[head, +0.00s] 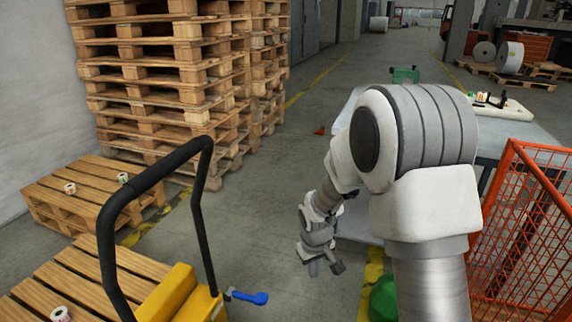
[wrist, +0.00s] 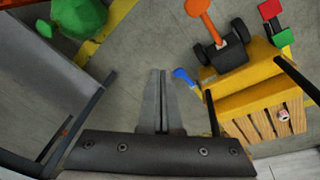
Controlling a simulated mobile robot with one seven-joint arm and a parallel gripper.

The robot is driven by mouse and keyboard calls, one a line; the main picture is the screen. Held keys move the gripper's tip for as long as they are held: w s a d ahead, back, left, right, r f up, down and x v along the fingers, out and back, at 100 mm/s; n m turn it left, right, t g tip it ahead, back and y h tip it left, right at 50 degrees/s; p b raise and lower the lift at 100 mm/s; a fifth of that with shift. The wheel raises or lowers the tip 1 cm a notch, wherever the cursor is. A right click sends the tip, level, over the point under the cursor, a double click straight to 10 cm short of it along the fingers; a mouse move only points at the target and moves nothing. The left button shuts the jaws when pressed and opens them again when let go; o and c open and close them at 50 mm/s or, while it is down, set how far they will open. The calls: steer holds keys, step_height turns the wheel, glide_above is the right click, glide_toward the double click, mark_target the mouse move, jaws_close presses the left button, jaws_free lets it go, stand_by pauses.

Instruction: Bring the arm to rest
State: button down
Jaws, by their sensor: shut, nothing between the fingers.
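My gripper (head: 326,268) hangs at the end of my bent arm, low in the middle of the head view, over the floor. In the wrist view my gripper (wrist: 161,74) has its two fingers together with nothing between them. It points down towards bare grey floor. My arm hides part of the table behind it in the head view.
A yellow pallet truck (head: 180,295) with a black handle stands to the left. An orange mesh fence (head: 530,220) is at the right, beside a table (head: 535,137). A green object (head: 384,298) lies below my arm. Stacked pallets (head: 165,75) stand behind at the left.

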steer(key=s+d+r+m, duration=0.1)
steer(key=s+d+r, duration=0.2)
steer(key=r, duration=0.7)
steer(key=s+d+r+m+t, duration=0.2)
steer(key=s+r, duration=0.6)
steer(key=s, duration=0.3)
steer(key=s+d+r+m+t, duration=0.1)
steer(key=s+d+r+m, duration=0.1)
steer(key=s+r, duration=0.7)
step_height(320, 180, up, 16)
steer(key=s+p, duration=0.1)
steer(key=p, duration=1.7)
steer(key=shift+s, duration=0.35)
